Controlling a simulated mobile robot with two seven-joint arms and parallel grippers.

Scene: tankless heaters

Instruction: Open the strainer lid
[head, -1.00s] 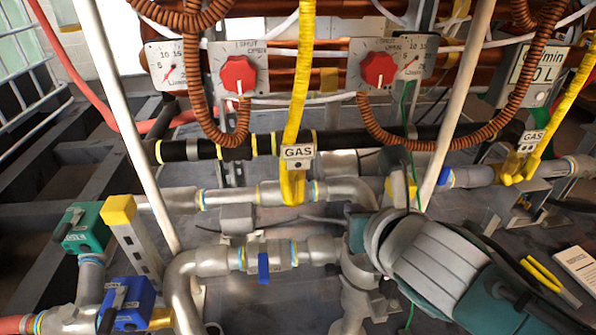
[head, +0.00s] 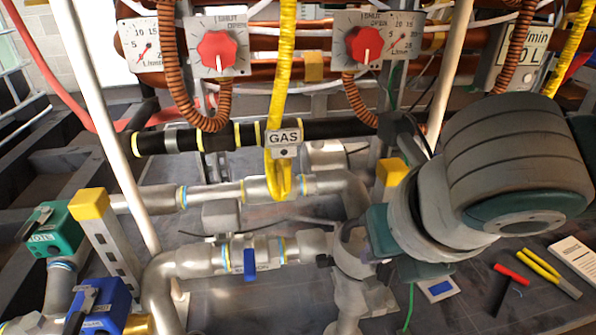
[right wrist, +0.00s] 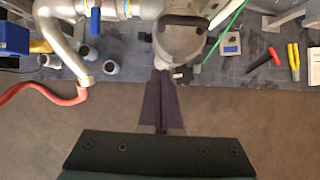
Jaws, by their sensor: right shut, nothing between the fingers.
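The grey metal strainer (head: 352,262) stands at the right end of the lower pipe in the head view, partly hidden behind my right arm. In the right wrist view its round grey lid (right wrist: 180,42) shows at the top centre, with a dark bar-shaped handle. I cannot tell whether the lid is raised. My right gripper (right wrist: 160,73) is shut and empty. Its dark fingertips lie at the lid's lower left edge in that view; contact is unclear. The fingertips are hard to make out in the head view. My left gripper is not in view.
A blue-handled valve (head: 250,262) sits on the pipe left of the strainer. A yellow gas pipe (head: 281,100) hangs behind. A red-handled hammer (head: 510,275) and yellow-handled pliers (head: 545,268) lie at right. In the right wrist view, open floor (right wrist: 250,110) lies in front of the bench.

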